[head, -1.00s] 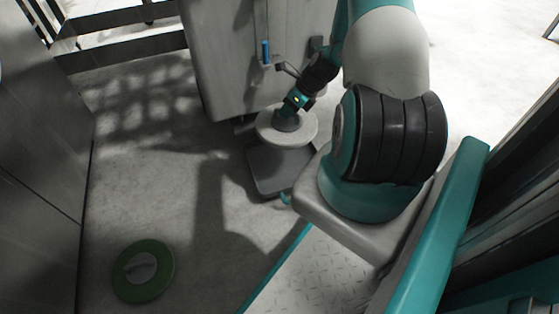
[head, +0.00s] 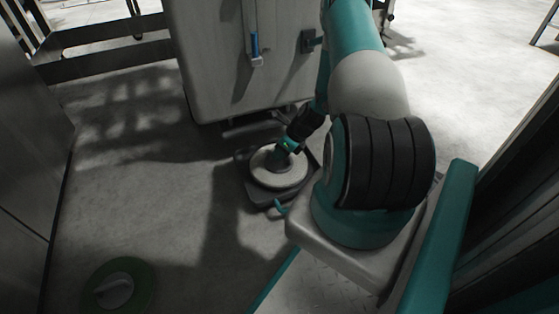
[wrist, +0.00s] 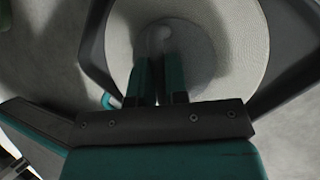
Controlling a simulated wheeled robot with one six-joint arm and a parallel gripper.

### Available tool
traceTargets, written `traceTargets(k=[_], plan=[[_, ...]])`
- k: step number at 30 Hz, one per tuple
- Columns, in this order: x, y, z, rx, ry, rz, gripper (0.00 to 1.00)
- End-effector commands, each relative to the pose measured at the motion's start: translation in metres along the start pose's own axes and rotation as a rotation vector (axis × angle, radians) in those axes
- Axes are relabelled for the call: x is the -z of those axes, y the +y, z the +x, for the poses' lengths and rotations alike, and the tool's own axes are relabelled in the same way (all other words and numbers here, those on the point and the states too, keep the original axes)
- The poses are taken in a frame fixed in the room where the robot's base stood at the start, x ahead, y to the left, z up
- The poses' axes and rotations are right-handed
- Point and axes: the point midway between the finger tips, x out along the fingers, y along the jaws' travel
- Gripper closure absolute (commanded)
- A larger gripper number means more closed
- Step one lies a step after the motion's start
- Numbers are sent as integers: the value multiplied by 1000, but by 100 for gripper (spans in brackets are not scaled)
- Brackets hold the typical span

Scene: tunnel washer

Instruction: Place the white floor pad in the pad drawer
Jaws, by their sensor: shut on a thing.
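The white floor pad (head: 266,178) is a round pale disc with a grey raised centre. In the head view it lies low inside the outline of the dark, square pad drawer (head: 268,199). My gripper (head: 287,151) comes down on the pad's centre from above and is shut on it. In the wrist view my two teal fingers (wrist: 159,80) close at the grey centre, and the white pad (wrist: 242,40) spreads around them. Dark drawer edges (wrist: 289,48) show on both sides of the pad. I cannot tell whether the pad touches the drawer's floor.
A green ring-shaped pad (head: 146,292) lies on the floor at lower left. A large grey cabinet (head: 220,75) with a blue-handled tool (head: 255,46) stands behind the drawer. A metal panel (head: 30,140) borders the left. The floor between is clear.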

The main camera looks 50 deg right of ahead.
Motion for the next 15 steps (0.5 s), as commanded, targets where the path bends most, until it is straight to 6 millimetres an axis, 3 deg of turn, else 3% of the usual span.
traceTargets(k=[2,8,9,11,12,15], plan=[[7,-4,13,-1,0,0,100],[6,-3,12,0,1,0,100],[7,-3,12,-1,2,0,79],[7,-3,12,-1,2,0,65],[7,-3,12,-1,1,0,60],[6,-3,12,-1,1,0,60]])
